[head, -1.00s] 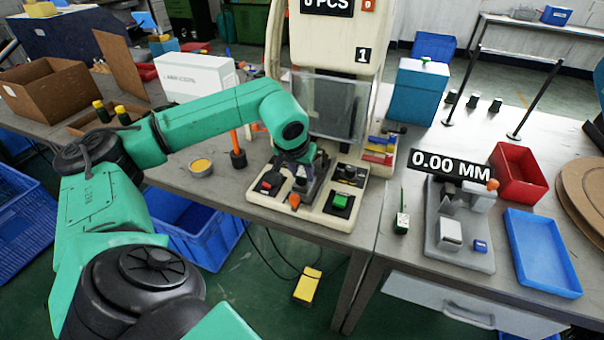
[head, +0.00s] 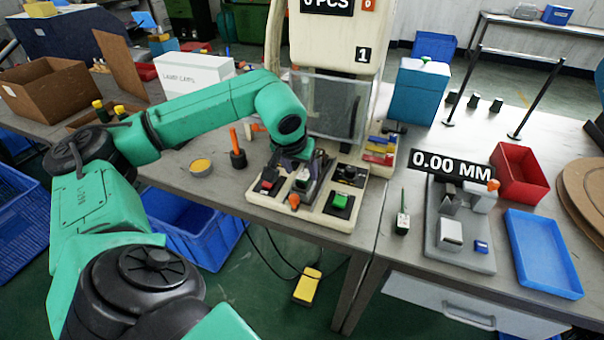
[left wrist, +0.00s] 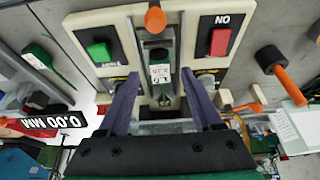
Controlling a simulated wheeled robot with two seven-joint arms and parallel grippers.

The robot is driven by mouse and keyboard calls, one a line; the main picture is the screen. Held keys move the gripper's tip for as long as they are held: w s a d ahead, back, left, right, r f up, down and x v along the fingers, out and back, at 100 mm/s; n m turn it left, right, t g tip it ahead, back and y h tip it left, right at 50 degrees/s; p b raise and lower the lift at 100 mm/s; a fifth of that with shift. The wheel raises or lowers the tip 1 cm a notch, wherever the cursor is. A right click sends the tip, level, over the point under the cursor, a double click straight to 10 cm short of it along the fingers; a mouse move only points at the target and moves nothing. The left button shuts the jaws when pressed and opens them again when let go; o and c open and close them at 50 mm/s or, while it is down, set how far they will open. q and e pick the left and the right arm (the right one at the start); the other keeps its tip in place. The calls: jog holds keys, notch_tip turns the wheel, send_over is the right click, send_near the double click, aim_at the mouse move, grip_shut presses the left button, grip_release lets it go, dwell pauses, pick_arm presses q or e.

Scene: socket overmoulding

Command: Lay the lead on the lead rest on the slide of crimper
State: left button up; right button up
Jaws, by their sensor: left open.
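The crimper (head: 378,112) is the cream machine at the middle of the bench. Its slide (head: 314,189) is at the front, between the red and green buttons. A dark green piece with a white label, which looks like the lead's end (left wrist: 160,72), lies along the slide in the left wrist view. It shows small and dark in the head view (head: 302,184). My left gripper (left wrist: 161,78) is open, its two purple fingers apart on either side of the slide, with a visible gap to the labelled piece. The lead rest itself is hard to make out. My right gripper is not in view.
An orange knob (head: 294,201) stands at the slide's front. An orange-handled tool in a black holder (head: 238,157) stands to the left. A gauge stand (head: 462,257), a green labelled item (head: 402,222), a blue tray (head: 541,252) and a red bin (head: 519,172) lie to the right.

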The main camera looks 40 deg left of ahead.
pick_arm(q)
jog(key=v, duration=0.9)
jog(key=shift+s, duration=0.1)
